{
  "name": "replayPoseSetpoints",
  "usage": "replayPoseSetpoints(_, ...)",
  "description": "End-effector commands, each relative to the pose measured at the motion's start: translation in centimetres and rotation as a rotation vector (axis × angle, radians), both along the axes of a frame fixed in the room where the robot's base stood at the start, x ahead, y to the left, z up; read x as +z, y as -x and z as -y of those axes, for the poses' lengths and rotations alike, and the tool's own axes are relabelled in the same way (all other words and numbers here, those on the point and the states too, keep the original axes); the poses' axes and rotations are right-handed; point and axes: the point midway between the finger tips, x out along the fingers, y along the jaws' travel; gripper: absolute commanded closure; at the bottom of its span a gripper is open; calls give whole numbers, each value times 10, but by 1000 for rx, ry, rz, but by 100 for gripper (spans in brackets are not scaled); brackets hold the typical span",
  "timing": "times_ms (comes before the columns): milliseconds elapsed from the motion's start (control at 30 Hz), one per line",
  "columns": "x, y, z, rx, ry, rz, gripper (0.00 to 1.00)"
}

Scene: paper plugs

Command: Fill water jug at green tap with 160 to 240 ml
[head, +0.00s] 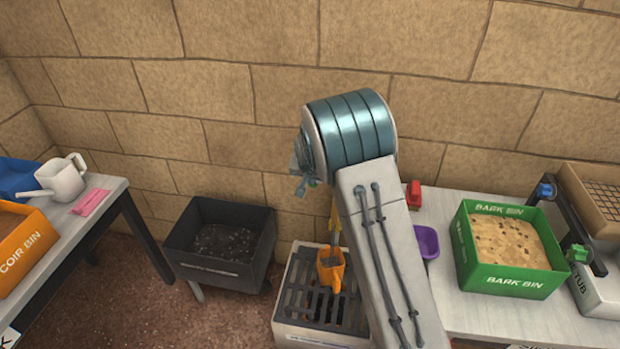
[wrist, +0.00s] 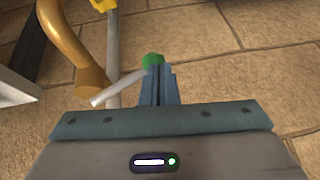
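An orange jug (head: 331,270) stands on the grated drain (head: 300,304) below the taps, partly beside my arm. Its water level cannot be seen. The green tap's knob (wrist: 152,60) sits at the end of a pale lever (wrist: 118,88) in the wrist view; a bit of green also shows by my gripper in the head view. My gripper (wrist: 157,70) has its two fingers together, with their tips at the green knob. I cannot tell whether they touch it. A brass spout (wrist: 77,50) curves down at the left of the wrist view. My arm hides part of the taps in the head view.
A yellow knob (wrist: 103,4) is near the green one. A white watering can (head: 62,178) and orange coir bin (head: 25,245) are on the left table. A dark bin (head: 218,240) stands left of the drain. A purple scoop (head: 427,241) and green bark bin (head: 506,283) are right.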

Motion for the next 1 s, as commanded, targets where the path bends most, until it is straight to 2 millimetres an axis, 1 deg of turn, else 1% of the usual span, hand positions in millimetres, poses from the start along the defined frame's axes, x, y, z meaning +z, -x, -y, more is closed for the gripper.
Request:
replayPoseSetpoints(33,-4,3,-1,1,2,-9,100)
replayPoseSetpoints(67,-3,3,-1,1,2,-9,100)
replayPoseSetpoints(167,7,5,-1,0,2,-7,100)
replayPoseSetpoints(367,45,15,0,-9,0,0,100)
replayPoseSetpoints(600,91,39,-11,-7,-2,4,100)
replayPoseSetpoints(700,106,47,-16,-4,-1,3,100)
replayPoseSetpoints(833,119,54,-18,-5,-1,2,100)
replayPoseSetpoints(1000,124,57,-18,-6,1,1,100)
